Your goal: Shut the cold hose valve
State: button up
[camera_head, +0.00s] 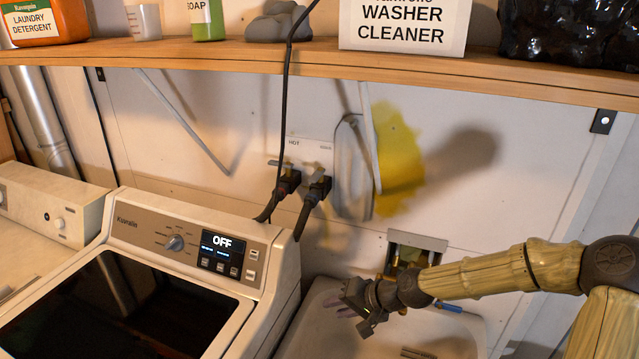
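Two hose valves sit on the wall outlet plate behind the washer. The left one is under the word HOT. The cold hose valve (317,172) is the right one, under a label too small to read. A black hose (311,206) runs down from it. Its handle is small and dim, so its exact angle is hard to tell. My gripper (349,311) is over the sink, below and to the right of the valves, well apart from them. It points left and its fingers are too small and dark to tell open from shut.
A washer (172,274) with an OFF display stands at left. The wooden shelf (260,54) runs above the valves. A black cord (284,110) hangs near the hot valve. A grey hanging object (350,170) is right of the cold valve. The sink (440,335) has a faucet behind my arm.

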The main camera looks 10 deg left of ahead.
aim_at(318, 180)
jog(key=w+d+r+m+t+y, duration=0.2)
jog(key=w+r, duration=0.4)
jog(key=r, duration=0.4)
jog(key=w+d+r+m+t+y+p, duration=0.1)
jog(key=w+d+r+m+t+y, duration=0.2)
jog(key=w+r, duration=0.4)
notch_tip(318, 180, up, 3)
jog(key=shift+d+r+m+t+y, duration=0.1)
jog(key=shift+d+m+t+y, duration=0.1)
jog(key=shift+m+t+y, duration=0.6)
jog(key=p+x, duration=0.6)
jog(key=x, duration=1)
jog(key=shift+w, duration=0.15)
jog(key=shift+w+a+n+p, duration=0.3)
jog(key=shift+w+a+p, duration=0.05)
jog(key=shift+a, duration=0.2)
grip_shut()
